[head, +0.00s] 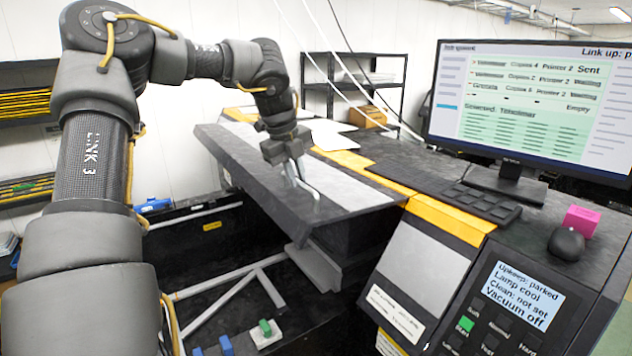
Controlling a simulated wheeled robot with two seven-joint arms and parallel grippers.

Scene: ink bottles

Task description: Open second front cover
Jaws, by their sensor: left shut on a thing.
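The front cover (345,185) is a wide dark grey panel with a lighter strip, on the front of the dark machine. It stands swung up, its near edge jutting out over an open bay (215,245). My left gripper (297,178) points down at the cover's upper face and is shut on its pale bent handle (308,190). The fingers partly hide the handle. My right gripper is not in view.
The bay holds pale rails (215,310), a green knob (265,327) and blue knobs (226,345). At right are a control panel (515,300) reading "Vacuum off", a monitor (535,110), a keyboard (480,203), a mouse (566,244) and a pink block (581,221).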

